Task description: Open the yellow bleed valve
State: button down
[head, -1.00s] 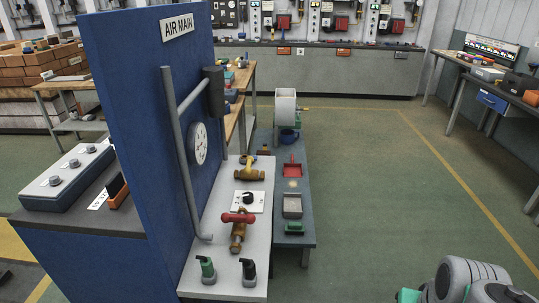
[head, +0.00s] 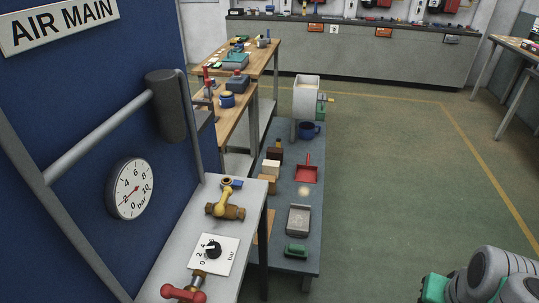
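The yellow bleed valve (head: 222,201) is on the light bench top below the blue AIR MAIN panel. It has a brass body lying roughly left to right, and its yellow lever points toward the back, across the body. A part of my arm, grey with green, shows at the lower right, well apart from the valve. My gripper is not in view.
A black selector knob on a white plate (head: 213,252) and a red-handled valve (head: 185,289) stand in front of the yellow valve. A round gauge (head: 131,188) and grey pipe are left. A low blue-grey bench (head: 299,190) stands right; open floor (head: 390,190) lies beyond.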

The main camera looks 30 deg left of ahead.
aim_at(220, 210)
jog(key=u, duration=0.05)
jog(key=i, duration=0.9)
jog(key=u, duration=3.5)
